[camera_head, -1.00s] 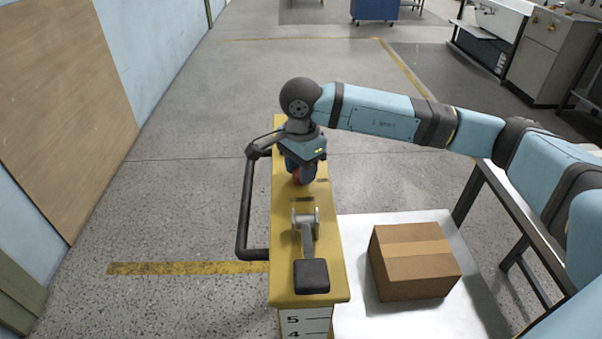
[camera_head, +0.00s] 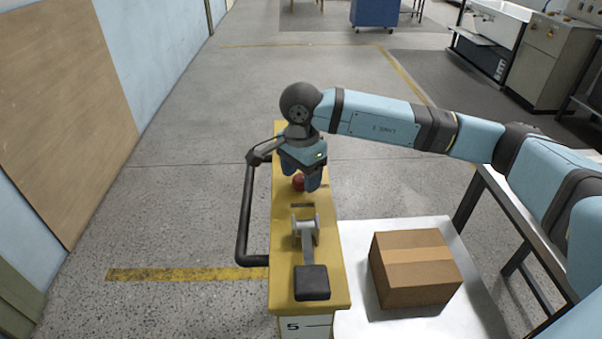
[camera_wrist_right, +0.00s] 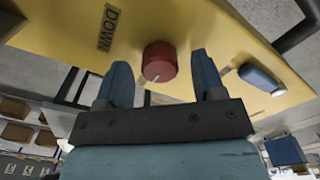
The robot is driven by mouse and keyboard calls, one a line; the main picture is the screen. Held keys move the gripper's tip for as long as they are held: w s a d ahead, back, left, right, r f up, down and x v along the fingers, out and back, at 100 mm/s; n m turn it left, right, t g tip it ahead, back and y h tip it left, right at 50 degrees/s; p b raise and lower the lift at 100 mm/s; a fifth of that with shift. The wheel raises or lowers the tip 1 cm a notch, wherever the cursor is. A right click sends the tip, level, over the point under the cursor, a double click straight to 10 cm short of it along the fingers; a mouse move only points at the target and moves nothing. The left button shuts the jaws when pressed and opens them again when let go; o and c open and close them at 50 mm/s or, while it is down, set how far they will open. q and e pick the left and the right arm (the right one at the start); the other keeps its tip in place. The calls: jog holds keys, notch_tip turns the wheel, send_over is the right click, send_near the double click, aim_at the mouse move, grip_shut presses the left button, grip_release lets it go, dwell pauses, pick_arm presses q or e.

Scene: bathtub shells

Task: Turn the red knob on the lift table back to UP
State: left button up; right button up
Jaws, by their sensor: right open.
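The red knob (camera_head: 298,183) stands on the yellow top of the lift table (camera_head: 283,260), partly hidden by my right gripper (camera_head: 302,186). In the right wrist view the knob (camera_wrist_right: 159,62) shows between the two blue fingertips of my open right gripper (camera_wrist_right: 163,70), with gaps on both sides. I see no clear contact. A white pointer mark on the knob points to the lower left of that view. A DOWN label (camera_wrist_right: 108,28) is on the yellow surface left of the knob. Lettering for UP is not readable. My left gripper is not in view.
A grey lever with a black pad (camera_head: 311,282) lies on the near part of the yellow top. A black handle rail (camera_head: 246,215) runs along its left. A cardboard box (camera_head: 413,268) sits on the white platform (camera_head: 350,325) to the right.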

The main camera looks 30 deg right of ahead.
aim_at(301, 178)
notch_tip(301, 178, up, 14)
dwell(0.4)
jog(key=shift+f, duration=0.15)
dwell(0.3)
